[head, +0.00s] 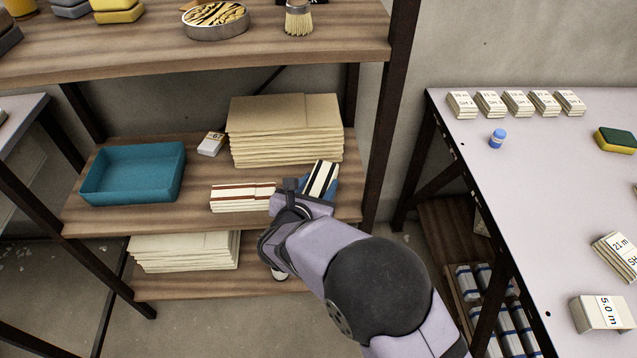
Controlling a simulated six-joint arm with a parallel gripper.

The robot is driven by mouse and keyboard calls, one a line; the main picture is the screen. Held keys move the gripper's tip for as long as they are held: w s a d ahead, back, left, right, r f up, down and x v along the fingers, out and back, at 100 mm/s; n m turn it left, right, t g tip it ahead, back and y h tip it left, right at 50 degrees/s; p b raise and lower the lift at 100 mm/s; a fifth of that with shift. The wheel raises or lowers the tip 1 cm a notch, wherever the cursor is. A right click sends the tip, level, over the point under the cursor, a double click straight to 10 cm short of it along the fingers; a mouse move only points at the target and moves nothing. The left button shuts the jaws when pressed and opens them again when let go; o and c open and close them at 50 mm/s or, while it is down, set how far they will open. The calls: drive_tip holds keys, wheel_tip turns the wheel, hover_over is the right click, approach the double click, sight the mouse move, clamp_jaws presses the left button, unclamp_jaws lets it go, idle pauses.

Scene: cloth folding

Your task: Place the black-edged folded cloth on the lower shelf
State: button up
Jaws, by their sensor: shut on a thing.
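The black-edged folded cloth (322,177) is cream with black stripes and stands tilted at the right end of the rack's middle board (190,223). Blue material (332,189) shows beside it; whether this is a separate cloth is unclear. My gripper (303,190) is shut on the black-edged cloth near its lower left side. My gripper and wrist hide part of the cloth, and I cannot tell whether it touches the board. The lowest board (205,284) is below.
Left of my gripper lie red-brown-edged folded cloths (243,197). Behind are a tan stack (285,130) and a small labelled block (211,144). A teal tray (133,174) fills the left. A cream stack (185,252) sits below. The rack's post (382,140) stands close at right.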

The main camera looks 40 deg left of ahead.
drive_tip(key=shift+f+b, duration=0.55)
idle(0.4)
drive_tip(key=o, duration=1.4)
drive_tip(key=shift+p+v, duration=0.35)
drive_tip(key=shift+v, duration=3.35)
drive_tip(key=shift+w, duration=0.1)
